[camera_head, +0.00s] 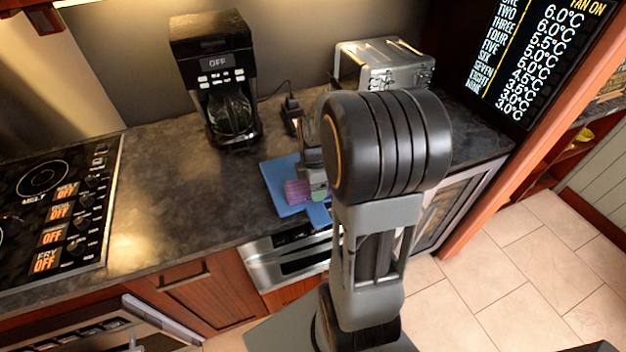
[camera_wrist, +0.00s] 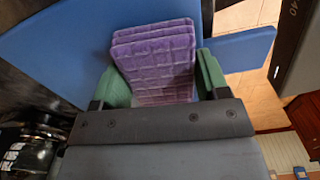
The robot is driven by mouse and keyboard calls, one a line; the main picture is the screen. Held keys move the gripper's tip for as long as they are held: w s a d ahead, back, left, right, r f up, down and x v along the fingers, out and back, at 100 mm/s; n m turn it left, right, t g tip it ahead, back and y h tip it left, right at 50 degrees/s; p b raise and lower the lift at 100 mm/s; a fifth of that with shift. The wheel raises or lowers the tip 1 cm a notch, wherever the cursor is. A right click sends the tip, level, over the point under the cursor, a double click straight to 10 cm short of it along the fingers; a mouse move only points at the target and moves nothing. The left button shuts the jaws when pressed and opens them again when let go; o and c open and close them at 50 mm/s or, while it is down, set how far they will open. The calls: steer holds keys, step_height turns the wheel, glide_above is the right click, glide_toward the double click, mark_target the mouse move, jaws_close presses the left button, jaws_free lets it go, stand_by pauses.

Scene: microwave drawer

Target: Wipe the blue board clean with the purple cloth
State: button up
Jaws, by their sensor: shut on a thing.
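The blue board (camera_head: 283,188) lies on the dark counter near its front edge, partly hidden behind my arm. In the wrist view the blue board (camera_wrist: 60,55) spreads behind the cloth, with a narrower blue part reaching out to the right. The purple cloth (camera_head: 296,191) is over the board at my gripper. In the wrist view the folded purple cloth (camera_wrist: 155,65) sits between the two green fingertips of my gripper (camera_wrist: 158,80), which is shut on it. I cannot tell whether the cloth touches the board. Any marks on the board are hidden or too small to tell.
A black coffee maker (camera_head: 215,80) stands behind and left of the board. A toaster (camera_head: 383,64) stands at the back right. The stove top (camera_head: 60,205) is at the left. Bare counter (camera_head: 180,190) lies between stove and board. A metal drawer front (camera_head: 285,265) is below the board.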

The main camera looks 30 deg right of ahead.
mark_target(302, 185)
steer(key=shift+s+a, duration=0.15)
steer(key=shift+s, duration=0.4)
steer(key=shift+s+a, duration=0.15)
steer(key=shift+s, duration=0.4)
steer(key=shift+w+a, duration=0.2)
steer(key=shift+a, duration=0.5)
steer(key=shift+w+a, duration=0.15)
steer(key=shift+a, duration=0.5)
steer(key=shift+w, duration=1.4)
steer(key=shift+w+d+p, duration=0.1)
steer(key=shift+w+d, duration=0.15)
steer(key=shift+w, duration=0.5)
steer(key=shift+w+d+p, duration=0.1)
steer(key=shift+w+d, duration=0.1)
steer(key=shift+w, duration=0.6)
steer(key=shift+w+d+p, duration=0.1)
steer(key=shift+w+d, duration=0.15)
steer(key=shift+w, duration=0.5)
steer(key=shift+w+d+p, duration=0.25)
steer(key=shift+w, duration=1)
steer(key=shift+w+d+p, duration=0.2)
steer(key=shift+w+p, duration=0.05)
steer(key=shift+w, duration=0.95)
steer(key=shift+w+d+f+p, duration=0.1)
steer(key=shift+w+d+p, duration=0.05)
steer(key=shift+w, duration=0.7)
steer(key=shift+w+d+p, duration=0.15)
steer(key=shift+w, duration=0.7)
